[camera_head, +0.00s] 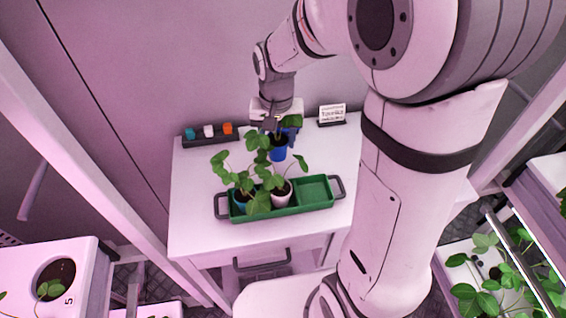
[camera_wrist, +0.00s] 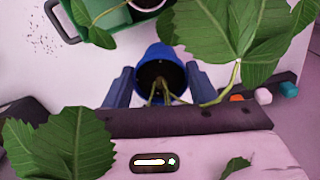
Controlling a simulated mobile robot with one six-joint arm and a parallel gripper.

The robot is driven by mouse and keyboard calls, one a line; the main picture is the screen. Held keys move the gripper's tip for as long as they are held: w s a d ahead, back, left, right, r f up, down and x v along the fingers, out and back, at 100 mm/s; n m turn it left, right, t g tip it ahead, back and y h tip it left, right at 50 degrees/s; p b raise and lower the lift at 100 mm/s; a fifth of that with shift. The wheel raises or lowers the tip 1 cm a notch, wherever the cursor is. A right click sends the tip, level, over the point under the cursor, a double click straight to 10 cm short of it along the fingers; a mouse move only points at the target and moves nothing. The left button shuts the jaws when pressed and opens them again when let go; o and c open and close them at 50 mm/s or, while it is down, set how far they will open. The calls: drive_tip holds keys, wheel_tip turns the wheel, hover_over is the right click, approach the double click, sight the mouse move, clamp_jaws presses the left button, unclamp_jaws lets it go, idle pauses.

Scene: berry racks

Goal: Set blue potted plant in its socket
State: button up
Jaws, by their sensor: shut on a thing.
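The blue pot with its leafy plant (camera_head: 279,153) is held above the white table, behind the green tray (camera_head: 232,215). My gripper (camera_head: 272,124) is shut on this pot. In the wrist view the blue pot (camera_wrist: 181,55) sits between the two fingers of my gripper (camera_wrist: 161,88), with dark soil and stems showing and large leaves around it. The tray has square sockets; the right one (camera_head: 314,190) is empty. A plant in a white pot (camera_head: 283,197) stands in the middle socket. A plant in a teal pot (camera_head: 240,203) stands at the left, mostly hidden by leaves.
A dark holder (camera_head: 213,140) with teal, white and orange pieces stands at the table's back left. A small sign (camera_head: 332,113) stands at the back right. A white planter box (camera_head: 85,262) is at lower left. Racked plants (camera_head: 486,290) are at lower right.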

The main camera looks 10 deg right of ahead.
sight(278, 160)
wheel_tip(278, 160, down, 4)
drive_tip(key=shift+w+f, duration=0.1)
drive_tip(key=shift+f, duration=0.05)
drive_tip(key=shift+f+p, duration=0.4)
drive_tip(key=shift+f, duration=1.55)
drive_tip(key=shift+f, duration=0.1)
drive_tip(key=o, duration=1)
